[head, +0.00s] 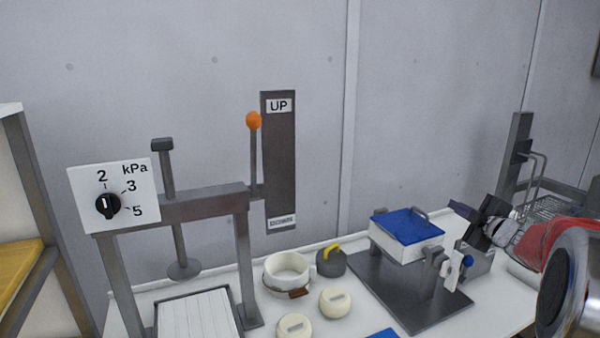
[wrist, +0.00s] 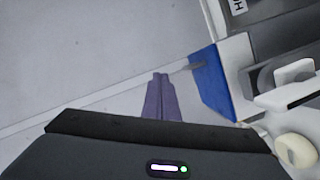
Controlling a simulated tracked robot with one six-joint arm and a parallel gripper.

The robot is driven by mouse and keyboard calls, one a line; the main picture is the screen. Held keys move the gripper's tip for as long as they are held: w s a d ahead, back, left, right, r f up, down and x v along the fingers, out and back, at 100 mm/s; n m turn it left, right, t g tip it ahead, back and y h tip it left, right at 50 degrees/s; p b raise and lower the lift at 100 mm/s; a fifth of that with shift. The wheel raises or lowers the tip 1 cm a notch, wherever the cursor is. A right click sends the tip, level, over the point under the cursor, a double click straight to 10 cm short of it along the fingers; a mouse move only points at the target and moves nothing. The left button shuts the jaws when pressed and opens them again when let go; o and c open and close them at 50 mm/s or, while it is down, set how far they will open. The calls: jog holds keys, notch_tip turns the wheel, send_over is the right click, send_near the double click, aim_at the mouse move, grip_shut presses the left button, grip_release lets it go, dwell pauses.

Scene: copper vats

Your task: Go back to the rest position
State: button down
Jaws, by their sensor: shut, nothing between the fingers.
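My gripper (wrist: 158,76) shows in the wrist view with its two purple-grey fingers together and nothing between them. In the head view my gripper (head: 474,236) is at the right, its dark body tilted, just right of the white box with a blue lid (head: 408,222). In the wrist view a blue panel (wrist: 211,84) with a grey handle lies to the right of the fingertips, apart from them in the picture. The fingertips are small and partly hard to make out in the head view. My arm comes in from the right edge.
A press frame (head: 200,205) with a kPa dial (head: 108,205) stands at the left. An orange-knobbed lever (head: 254,121) is up beside the UP plate (head: 279,160). A cream pot (head: 287,272), kettle-like weight (head: 331,263) and cream rounds (head: 335,303) sit mid-table. A wire rack (head: 545,210) stands far right.

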jog(key=s+d+f+m+g+h, duration=0.5)
jog(key=s+d+f+m+h, duration=0.2)
jog(key=s+f+m, duration=0.15)
jog(key=s+a+f+m+g, duration=0.2)
jog(key=s+a+m+g, duration=0.15)
jog(key=s, duration=0.25)
jog(key=s+a+y, duration=0.2)
jog(key=s+a, duration=0.6)
jog(key=a, duration=0.4)
jog(key=s+a+r+g+y, duration=0.1)
jog(key=s+a+y, duration=0.1)
jog(key=s+a, duration=0.7)
jog(key=s+a+m+g+y, duration=0.1)
jog(key=s+a+y, duration=0.1)
jog(key=s+a, duration=0.6)
jog(key=a, duration=0.7)
jog(key=shift+s+r, duration=0.25)
jog(key=shift+s, duration=0.15)
jog(key=shift+w+d, duration=0.1)
